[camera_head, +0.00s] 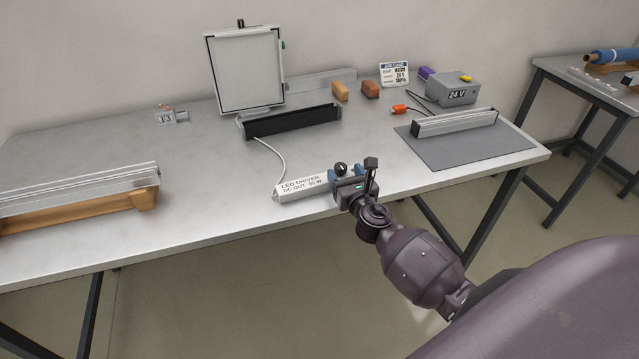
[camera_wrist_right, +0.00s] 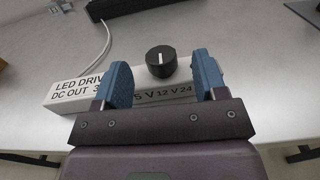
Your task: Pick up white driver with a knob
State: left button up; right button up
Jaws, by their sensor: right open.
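The white driver (camera_head: 302,188) is a long white box near the front edge of the table, with "LED DRIVER DC OUT" printed on it. It has a black knob (camera_head: 340,169) towards its right end, and a white cable leaves its left end. My right gripper (camera_head: 347,182) is at the driver's right part. In the right wrist view, its blue fingers (camera_wrist_right: 162,84) are open, one on each side of the knob (camera_wrist_right: 161,61), with the driver (camera_wrist_right: 72,93) running behind and between them. I cannot tell whether the fingers touch it. My left gripper is not in view.
A black bar (camera_head: 292,121) and a framed white panel (camera_head: 246,72) stand behind the driver. A grey mat (camera_head: 470,152) with a metal profile (camera_head: 455,123) lies to the right. An aluminium profile on wood (camera_head: 80,190) lies left. The tabletop (camera_head: 205,205) left of the driver is clear.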

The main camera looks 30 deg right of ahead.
jog(key=shift+x, duration=0.8)
jog(key=c, duration=1)
jog(key=shift+c, duration=0.7)
jog(key=shift+r, duration=0.1)
